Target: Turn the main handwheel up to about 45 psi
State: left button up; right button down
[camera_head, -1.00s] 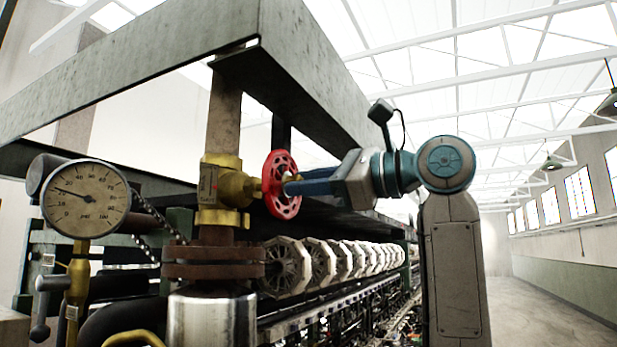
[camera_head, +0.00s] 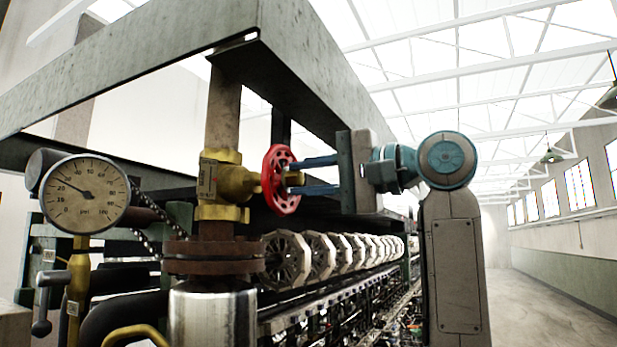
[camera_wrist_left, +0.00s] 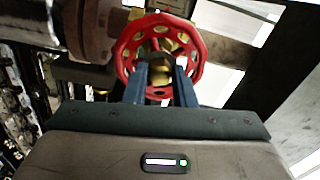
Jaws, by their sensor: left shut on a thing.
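The main handwheel (camera_head: 279,180) is red and round, on a brass valve (camera_head: 228,183) in a vertical pipe. It also shows in the wrist view (camera_wrist_left: 196,45). My left gripper (camera_head: 298,175) reaches it from the right, its blue fingers shut on the wheel. In the wrist view, the fingers (camera_wrist_left: 161,72) lie either side of the hub, across the near rim. The exact contact is partly hidden. The pressure gauge (camera_head: 84,195) at the left is marked psi, 0 to 100; its needle points up-left, at roughly 25 to 30. My right gripper is out of view.
A grey steel beam frame (camera_head: 190,48) passes above the valve. A rusty flange (camera_head: 213,257) and shiny cylinder (camera_head: 212,318) stand below it. A row of pale reels (camera_head: 287,260) runs behind the wheel. Open floor (camera_head: 540,300) lies at the right.

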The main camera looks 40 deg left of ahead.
pick_arm(q)
jog(key=o, duration=0.8)
jog(key=shift+o, duration=0.3)
jog(key=shift+a, duration=0.2)
